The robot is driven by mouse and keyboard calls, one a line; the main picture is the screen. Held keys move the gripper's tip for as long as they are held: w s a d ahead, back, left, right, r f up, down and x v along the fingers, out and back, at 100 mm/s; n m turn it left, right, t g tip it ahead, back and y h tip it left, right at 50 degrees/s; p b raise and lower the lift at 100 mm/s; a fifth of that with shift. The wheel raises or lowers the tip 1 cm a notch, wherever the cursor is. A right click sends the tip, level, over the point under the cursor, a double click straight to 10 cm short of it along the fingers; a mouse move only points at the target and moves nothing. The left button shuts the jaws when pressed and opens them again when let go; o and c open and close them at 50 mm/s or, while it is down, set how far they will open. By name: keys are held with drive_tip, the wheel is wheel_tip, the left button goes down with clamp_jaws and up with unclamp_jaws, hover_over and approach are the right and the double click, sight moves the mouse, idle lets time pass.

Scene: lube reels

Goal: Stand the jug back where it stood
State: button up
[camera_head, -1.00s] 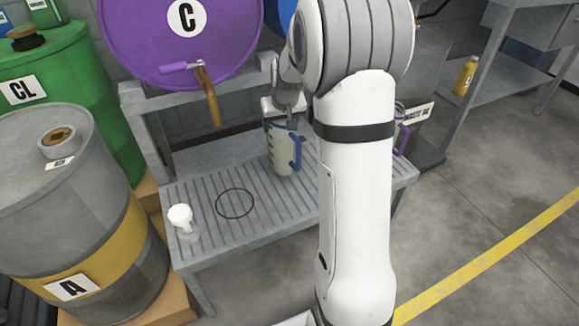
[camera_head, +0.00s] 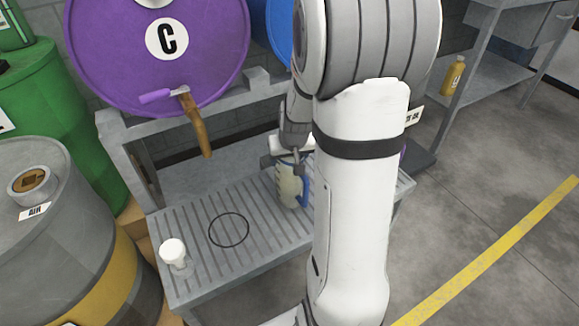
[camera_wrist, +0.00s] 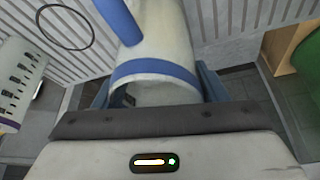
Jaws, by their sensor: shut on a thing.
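The jug (camera_head: 289,187), pale with a blue handle, is upright in my gripper (camera_head: 290,155) over the slatted stand, right of and behind a black ring (camera_head: 229,230) marked on the slats. My gripper is shut on the jug near its top. In the wrist view the jug (camera_wrist: 158,58) shows its open mouth, a blue band and part of the handle, between the fingers of my gripper (camera_wrist: 150,92). The ring (camera_wrist: 65,27) is empty and lies to the upper left there. My arm hides part of the stand. I cannot tell whether the jug's base touches the slats.
A clear bottle with a white cap (camera_head: 173,252) stands at the stand's left front. A purple drum (camera_head: 150,60) with a tap overhangs the back. Grey (camera_head: 50,225) and green (camera_head: 70,120) drums stand left. A pale marked container (camera_wrist: 15,85) shows at the wrist view's left.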

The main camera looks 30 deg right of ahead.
sight(292, 191)
drive_tip(key=shift+f+b, duration=0.3)
drive_tip(key=shift+f, duration=0.9)
drive_tip(key=shift+f, duration=0.2)
drive_tip(key=o, duration=1.9)
drive_tip(key=shift+r, duration=0.1)
